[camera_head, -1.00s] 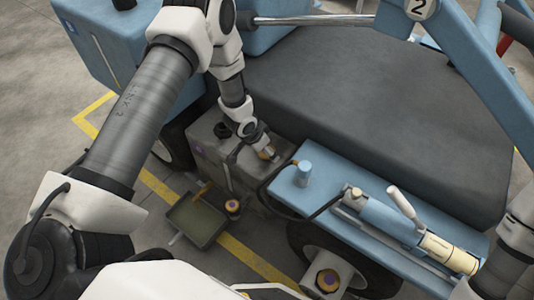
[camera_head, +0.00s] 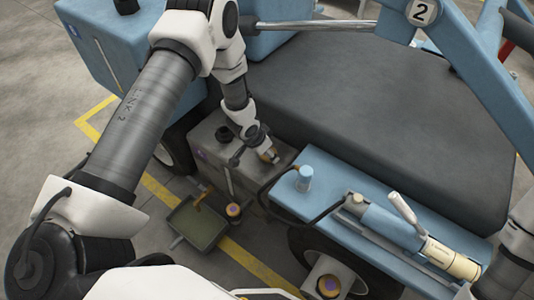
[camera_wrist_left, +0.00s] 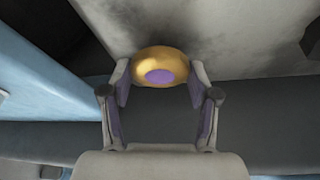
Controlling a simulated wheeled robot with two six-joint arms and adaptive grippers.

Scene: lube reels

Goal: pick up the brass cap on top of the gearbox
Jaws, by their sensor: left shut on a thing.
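The brass cap (camera_wrist_left: 146,57) is a rounded golden piece with a purple disc on its face. In the left wrist view it sits between the two fingertips of my left gripper (camera_wrist_left: 160,82), which is shut on it. In the head view my left gripper (camera_head: 268,155) is low at the right part of the grey gearbox top (camera_head: 212,140); the cap there is small and mostly covered by the fingers. I cannot tell whether the cap still touches the gearbox. My right gripper is out of view.
A blue deck (camera_head: 330,195) with a cylinder and lever (camera_head: 405,208) lies right of the gearbox. A drip tray (camera_head: 197,222) and a round purple-topped item (camera_head: 234,210) are on the floor in front. A dark padded slab (camera_head: 400,120) is behind.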

